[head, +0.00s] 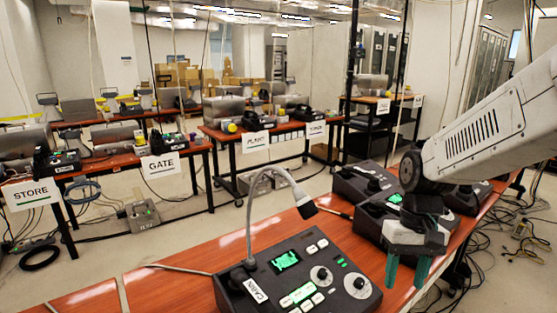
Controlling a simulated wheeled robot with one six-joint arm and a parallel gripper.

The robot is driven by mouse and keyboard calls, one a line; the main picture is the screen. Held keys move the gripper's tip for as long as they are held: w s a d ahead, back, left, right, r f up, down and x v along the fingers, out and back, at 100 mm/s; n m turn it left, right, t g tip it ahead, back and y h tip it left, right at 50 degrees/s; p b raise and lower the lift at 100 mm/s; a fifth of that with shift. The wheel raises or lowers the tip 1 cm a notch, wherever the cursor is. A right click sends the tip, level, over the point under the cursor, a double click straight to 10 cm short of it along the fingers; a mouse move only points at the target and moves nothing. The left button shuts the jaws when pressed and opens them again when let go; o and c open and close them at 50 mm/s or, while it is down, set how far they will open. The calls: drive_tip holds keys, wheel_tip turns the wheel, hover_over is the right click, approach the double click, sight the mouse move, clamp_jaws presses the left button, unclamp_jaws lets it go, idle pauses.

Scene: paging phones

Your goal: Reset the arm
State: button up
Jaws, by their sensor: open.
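My gripper (408,272) hangs from my arm at the right of the head view. Its two green-tipped fingers point down and stand apart, with nothing visible between them. It is over the right part of the near wooden table (180,257), to the right of the paging phone labelled CABIN (322,268). That phone is a dark console with a gooseneck microphone (249,215), lit green buttons, a small green screen and round knobs. I cannot tell how high the fingertips are above the table.
More dark consoles (362,185) stand close behind my gripper, partly hidden by my arm. Tables with signs STORE (30,193), GATE (162,164) and PLANT (255,141) stand farther back. Cables (500,240) lie on the floor at right. The near table's left part is mostly clear.

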drive_tip(key=s+r+t, duration=0.1)
drive_tip(key=s+r, duration=0.3)
drive_tip(key=s, duration=0.4)
drive_tip(key=s+d+r+t+h, duration=0.1)
drive_tip(key=s+r, duration=0.3)
drive_tip(key=s, duration=0.4)
drive_tip(key=shift+s+d+r+t, duration=0.2)
drive_tip(key=shift+s+r+t, duration=0.15)
drive_tip(key=shift+t, duration=0.45)
